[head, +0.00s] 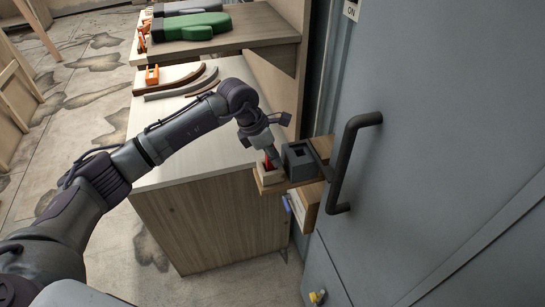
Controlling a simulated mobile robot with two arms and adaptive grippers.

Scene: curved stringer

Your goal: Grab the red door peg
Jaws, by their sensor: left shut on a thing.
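The red door peg (267,163) stands in a small pale block (270,176) on a wooden shelf beside the grey door. My left gripper (268,154) reaches down to it from above and is shut on its upper part. Only a small strip of red shows below the fingers. I cannot tell whether the peg's lower end is still seated in the block. My right gripper is not in view.
A grey square socket block (299,160) sits right beside the peg on the shelf. The grey door (440,130) with a black handle (346,165) fills the right side. A white-topped cabinet (180,150) stands behind and left, with curved strips and an orange tape dispenser (152,75).

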